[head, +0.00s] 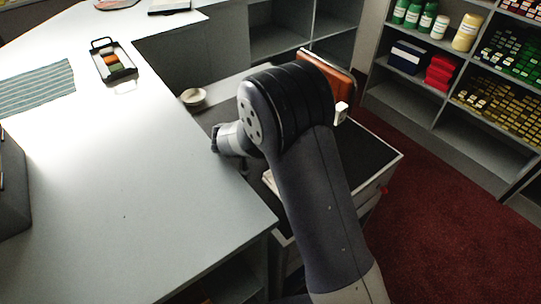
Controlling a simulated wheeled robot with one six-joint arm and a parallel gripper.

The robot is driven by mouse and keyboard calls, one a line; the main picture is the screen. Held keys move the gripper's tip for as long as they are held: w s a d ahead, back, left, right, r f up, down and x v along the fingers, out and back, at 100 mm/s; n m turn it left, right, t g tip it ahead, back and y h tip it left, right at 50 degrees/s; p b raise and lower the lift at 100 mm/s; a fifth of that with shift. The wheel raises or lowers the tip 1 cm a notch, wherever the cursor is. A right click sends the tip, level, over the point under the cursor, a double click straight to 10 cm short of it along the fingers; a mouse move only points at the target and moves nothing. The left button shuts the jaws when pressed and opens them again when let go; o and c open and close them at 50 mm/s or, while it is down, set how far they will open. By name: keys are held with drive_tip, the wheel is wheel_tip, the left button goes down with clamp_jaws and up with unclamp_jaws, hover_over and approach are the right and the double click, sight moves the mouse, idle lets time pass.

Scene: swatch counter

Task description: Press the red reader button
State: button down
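I cannot make out a red reader button or its reader for certain. A small red spot (384,190) shows at the right side of the dark-topped cart, too small to identify. My arm reaches up from the bottom and bends over the cart, with a pale and dark wrist part pointing left near the counter's edge. My gripper's fingers do not show, so I cannot see whether they are open or shut. The arm hides part of the cart's top.
The pale counter (120,200) fills the left, mostly bare. It bears a striped cloth (38,88) and a black tray (112,62) with coloured pieces. A small bowl (193,97) is beside my arm. Shelves (480,140) stand right; red carpet (450,240) is clear.

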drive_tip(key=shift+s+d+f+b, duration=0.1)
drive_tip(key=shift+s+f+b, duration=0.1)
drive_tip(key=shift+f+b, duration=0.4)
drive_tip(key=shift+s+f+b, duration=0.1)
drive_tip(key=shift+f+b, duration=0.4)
drive_tip(key=shift+b, duration=0.5)
idle(0.7)
drive_tip(key=shift+b, duration=0.4)
idle(0.4)
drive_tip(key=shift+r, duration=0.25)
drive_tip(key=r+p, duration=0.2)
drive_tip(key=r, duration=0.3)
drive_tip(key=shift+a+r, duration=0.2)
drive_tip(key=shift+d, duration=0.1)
idle(0.5)
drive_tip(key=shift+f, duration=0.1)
